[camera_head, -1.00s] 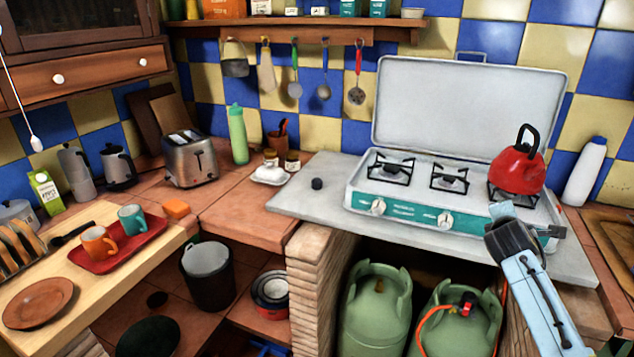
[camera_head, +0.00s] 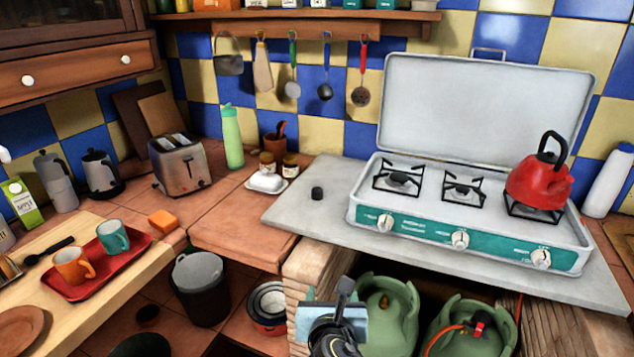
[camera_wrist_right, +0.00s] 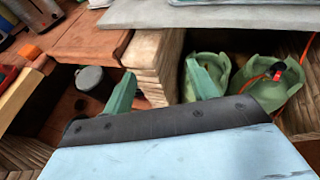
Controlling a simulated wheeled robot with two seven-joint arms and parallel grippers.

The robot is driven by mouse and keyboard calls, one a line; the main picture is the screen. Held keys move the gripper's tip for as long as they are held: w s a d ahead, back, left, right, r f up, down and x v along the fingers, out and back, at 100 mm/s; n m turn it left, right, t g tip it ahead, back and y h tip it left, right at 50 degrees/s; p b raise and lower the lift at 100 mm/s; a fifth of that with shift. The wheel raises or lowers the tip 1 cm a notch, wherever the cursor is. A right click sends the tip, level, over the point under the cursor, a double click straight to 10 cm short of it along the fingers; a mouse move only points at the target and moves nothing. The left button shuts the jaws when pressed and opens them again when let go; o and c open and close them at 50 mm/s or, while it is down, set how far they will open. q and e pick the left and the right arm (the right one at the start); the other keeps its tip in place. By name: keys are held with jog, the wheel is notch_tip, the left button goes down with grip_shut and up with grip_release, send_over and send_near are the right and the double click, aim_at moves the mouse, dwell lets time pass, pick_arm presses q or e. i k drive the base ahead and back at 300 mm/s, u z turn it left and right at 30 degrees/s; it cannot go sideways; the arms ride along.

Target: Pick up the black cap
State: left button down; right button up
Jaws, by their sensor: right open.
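The black cap (camera_head: 317,193) is a small dark cylinder standing on the left part of the grey slab (camera_head: 293,207), left of the stove. My right gripper (camera_head: 335,314) is in front of and below the slab edge in the head view, apart from the cap. In the right wrist view my right gripper (camera_wrist_right: 163,88) has its two green fingers spread with nothing between them. The cap does not show in the right wrist view. My left gripper is in neither current view.
A camping stove (camera_head: 460,240) with a red kettle (camera_head: 540,183) stands right of the cap. A white butter dish (camera_head: 266,182) and small jars are to its left.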

aim_at(317, 192)
jog(key=i, duration=1.15)
